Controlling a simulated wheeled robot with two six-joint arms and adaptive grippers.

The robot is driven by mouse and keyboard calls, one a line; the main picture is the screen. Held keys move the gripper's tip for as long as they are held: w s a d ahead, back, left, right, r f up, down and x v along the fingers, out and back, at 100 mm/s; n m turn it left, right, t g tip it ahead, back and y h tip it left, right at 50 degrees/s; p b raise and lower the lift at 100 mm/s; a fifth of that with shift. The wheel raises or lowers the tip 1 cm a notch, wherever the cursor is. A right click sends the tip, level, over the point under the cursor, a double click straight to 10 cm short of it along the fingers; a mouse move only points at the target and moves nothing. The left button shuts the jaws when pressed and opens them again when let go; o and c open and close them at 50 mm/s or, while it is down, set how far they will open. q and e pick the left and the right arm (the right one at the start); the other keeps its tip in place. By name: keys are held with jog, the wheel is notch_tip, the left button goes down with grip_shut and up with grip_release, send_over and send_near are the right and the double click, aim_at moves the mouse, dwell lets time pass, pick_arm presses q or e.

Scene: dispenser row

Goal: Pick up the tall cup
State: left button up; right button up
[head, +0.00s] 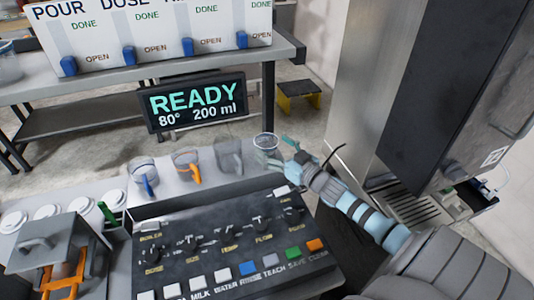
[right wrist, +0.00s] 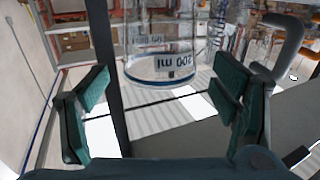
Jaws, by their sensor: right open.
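A clear tall cup (head: 265,143) stands at the right end of a row of clear vessels behind the control panel in the head view. In the right wrist view the cup (right wrist: 160,55) carries a "200 ml" mark and stands upright ahead of the fingers; its top is cut off. My right gripper (head: 281,153) is beside the cup, on its right. Its green-padded fingers (right wrist: 160,103) are spread wide with nothing between the pads; whether they touch the cup cannot be told. My left gripper is not in view.
Left of the cup stand a grey-handled jug (head: 229,156), an orange-handled jug (head: 187,168) and a blue-handled jug (head: 143,176). The black control panel (head: 225,235) lies in front. A READY display (head: 195,101) hangs behind. A large machine (head: 440,85) stands at the right.

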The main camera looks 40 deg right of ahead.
aim_at(259, 137)
jog(key=shift+w+d+r+p, duration=0.1)
jog(key=shift+w+r+p, duration=0.05)
jog(key=shift+w+p, duration=0.3)
jog(key=shift+w+r, duration=0.1)
jog(key=shift+w, duration=0.15)
jog(key=shift+w+r+p, duration=0.1)
jog(key=shift+w+p, duration=0.4)
jog(key=shift+w, duration=0.4)
jog(key=shift+w+a+f, duration=0.2)
jog(key=shift+a+f, duration=0.05)
jog(key=shift+f, duration=0.05)
jog(key=shift+s, duration=0.1)
jog(key=c, duration=1)
